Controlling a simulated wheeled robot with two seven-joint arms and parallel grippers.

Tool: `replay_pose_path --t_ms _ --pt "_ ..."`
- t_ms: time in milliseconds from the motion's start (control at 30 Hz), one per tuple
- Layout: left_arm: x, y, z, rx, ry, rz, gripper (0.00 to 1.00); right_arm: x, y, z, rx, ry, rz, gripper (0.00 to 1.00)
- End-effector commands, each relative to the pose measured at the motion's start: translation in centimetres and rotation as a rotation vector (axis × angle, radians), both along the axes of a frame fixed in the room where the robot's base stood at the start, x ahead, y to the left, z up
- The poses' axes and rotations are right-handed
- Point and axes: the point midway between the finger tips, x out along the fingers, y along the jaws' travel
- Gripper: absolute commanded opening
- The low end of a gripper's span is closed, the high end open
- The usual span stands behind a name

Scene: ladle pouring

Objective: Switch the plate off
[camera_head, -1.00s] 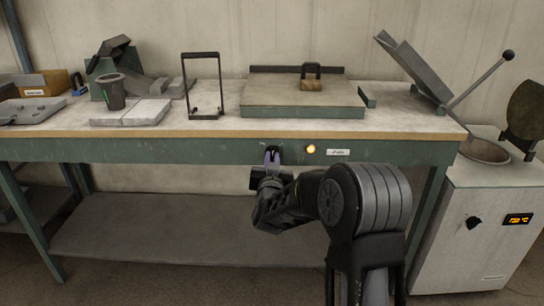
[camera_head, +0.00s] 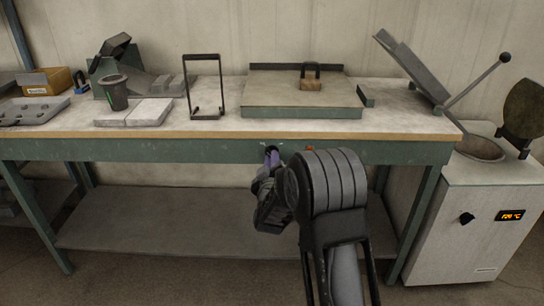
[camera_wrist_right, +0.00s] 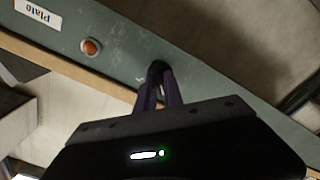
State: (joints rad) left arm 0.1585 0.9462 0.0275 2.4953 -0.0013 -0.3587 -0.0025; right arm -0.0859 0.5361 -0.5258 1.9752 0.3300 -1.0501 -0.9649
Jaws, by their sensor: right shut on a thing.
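The plate (camera_head: 275,93) is a flat grey slab with a green front edge on the bench top. Below it, the green bench front carries a small lamp (camera_head: 309,148), partly behind my right arm; in the wrist view the lamp (camera_wrist_right: 91,47) is dull orange and looks unlit. The label "Plate" (camera_wrist_right: 38,15) shows upside down in the wrist view. My right gripper (camera_head: 271,153) is at the bench front, left of the lamp. Its fingers (camera_wrist_right: 160,88) are shut on a small dark knob (camera_wrist_right: 157,67), mostly hidden between the fingertips. My left gripper is out of view.
A block with a black handle (camera_head: 311,84) sits on the plate. A black wire stand (camera_head: 207,114), a dark cup (camera_head: 116,94) and pale blocks (camera_head: 134,113) stand to the left. A hinged lever device (camera_head: 412,66) and a furnace (camera_head: 470,215) are at right.

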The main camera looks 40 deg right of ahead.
Motion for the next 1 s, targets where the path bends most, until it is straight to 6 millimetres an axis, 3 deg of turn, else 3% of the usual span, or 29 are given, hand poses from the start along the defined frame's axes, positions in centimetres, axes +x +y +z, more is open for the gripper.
replay_pose_path --t_ms 633,667,700,900,1000 --pt "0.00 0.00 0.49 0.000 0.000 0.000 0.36 -0.01 0.03 -0.11 -0.061 0.049 0.001 0.00" --pt "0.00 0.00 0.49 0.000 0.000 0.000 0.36 -0.01 0.03 -0.11 -0.061 0.049 0.001 0.13" --pt "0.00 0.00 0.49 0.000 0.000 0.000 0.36 -0.02 0.03 -0.11 -0.060 0.048 0.001 0.16" --pt "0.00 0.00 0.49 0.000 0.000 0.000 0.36 0.00 0.01 -0.06 -0.060 0.047 0.001 0.32" --pt "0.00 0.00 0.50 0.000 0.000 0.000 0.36 0.00 0.01 -0.03 -0.059 0.046 0.001 0.34"
